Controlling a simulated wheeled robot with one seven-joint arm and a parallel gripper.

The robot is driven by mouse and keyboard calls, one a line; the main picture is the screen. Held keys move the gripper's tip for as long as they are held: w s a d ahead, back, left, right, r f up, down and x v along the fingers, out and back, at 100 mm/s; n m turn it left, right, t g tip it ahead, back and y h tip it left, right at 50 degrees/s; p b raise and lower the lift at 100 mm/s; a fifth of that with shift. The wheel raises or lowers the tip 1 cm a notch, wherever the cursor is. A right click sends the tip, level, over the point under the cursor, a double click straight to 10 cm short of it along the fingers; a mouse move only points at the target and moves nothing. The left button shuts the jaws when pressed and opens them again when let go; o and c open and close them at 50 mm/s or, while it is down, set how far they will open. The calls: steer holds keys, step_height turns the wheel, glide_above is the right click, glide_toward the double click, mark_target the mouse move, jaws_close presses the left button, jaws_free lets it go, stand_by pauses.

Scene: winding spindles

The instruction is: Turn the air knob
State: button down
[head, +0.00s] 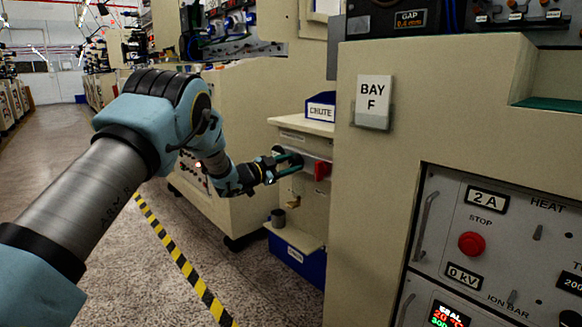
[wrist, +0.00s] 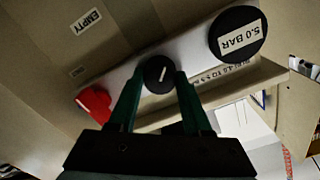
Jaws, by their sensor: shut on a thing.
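The air knob (wrist: 158,72) is a small black round knob with a white pointer line, set on a pale strip of the machine panel. In the wrist view my gripper (wrist: 159,84) has its two green fingers on either side of the knob, shut on it. The pointer line stands close to upright in that view, tilted slightly right. In the head view my gripper (head: 288,161) reaches the panel just left of a red handle (head: 322,170); the knob itself is hidden there behind the fingers.
A black round gauge marked 5.0 BAR (wrist: 238,34) and the red handle (wrist: 94,103) flank the knob on the strip. A blue CHUTE bin (head: 321,107) stands on the ledge above. The BAY F cabinet (head: 450,130) stands close on the right. The aisle floor is clear.

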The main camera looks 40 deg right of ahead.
stand_by(0.4)
steer(key=shift+c, duration=1.7)
jaws_free()
steer(key=a+p, duration=0.1)
steer(key=a, duration=1)
steer(key=shift+w, duration=0.3)
